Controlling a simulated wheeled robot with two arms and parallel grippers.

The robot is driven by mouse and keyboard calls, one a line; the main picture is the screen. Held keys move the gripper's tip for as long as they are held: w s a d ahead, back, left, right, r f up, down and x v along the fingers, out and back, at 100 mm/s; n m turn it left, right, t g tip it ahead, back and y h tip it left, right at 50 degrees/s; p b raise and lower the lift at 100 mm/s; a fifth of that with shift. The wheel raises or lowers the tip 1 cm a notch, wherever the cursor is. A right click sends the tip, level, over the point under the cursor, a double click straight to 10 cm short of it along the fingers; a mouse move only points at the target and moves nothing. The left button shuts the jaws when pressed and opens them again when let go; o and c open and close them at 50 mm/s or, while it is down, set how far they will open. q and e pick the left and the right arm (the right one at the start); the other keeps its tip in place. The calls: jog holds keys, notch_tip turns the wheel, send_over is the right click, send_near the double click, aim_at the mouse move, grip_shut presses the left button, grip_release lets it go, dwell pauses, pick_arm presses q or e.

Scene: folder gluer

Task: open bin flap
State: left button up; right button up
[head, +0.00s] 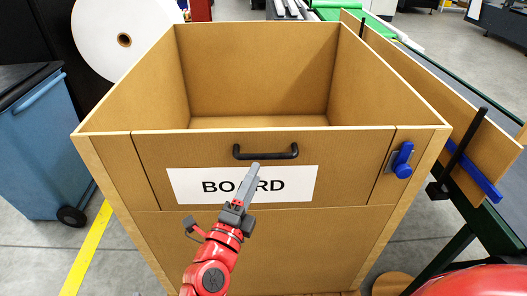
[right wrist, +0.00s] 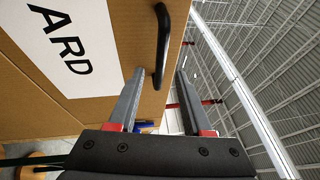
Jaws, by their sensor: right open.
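The bin (head: 270,250) is a large open-topped brown box, empty as far as I see. Its flap (head: 350,180) is the upper front panel, upright and flush with the front. The flap carries a black bar handle (head: 266,154) and a white "BOARD" label (head: 300,187). A blue latch (head: 403,162) sits on the frame right of the flap, its lever pointing up. My right gripper (head: 253,172) is open in front of the label, just below the handle. In the right wrist view the handle (right wrist: 163,40) shows between the open fingertips (right wrist: 161,75); contact cannot be told. My left gripper is out of view.
A blue wheeled bin (head: 35,150) stands at the left, beside a white roll (head: 122,35). A conveyor with a brown side board (head: 440,95), a black rod and a blue bar runs along the right. Grey floor with a yellow line (head: 88,250) shows at the left.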

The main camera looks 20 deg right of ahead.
aim_at(264, 159)
jog(key=p+x, duration=0.1)
jog(key=x, duration=0.6)
jog(key=shift+w+d, duration=0.1)
jog(key=shift+d, duration=0.05)
jog(key=shift+c, duration=0.3)
grip_shut()
dwell(1.0)
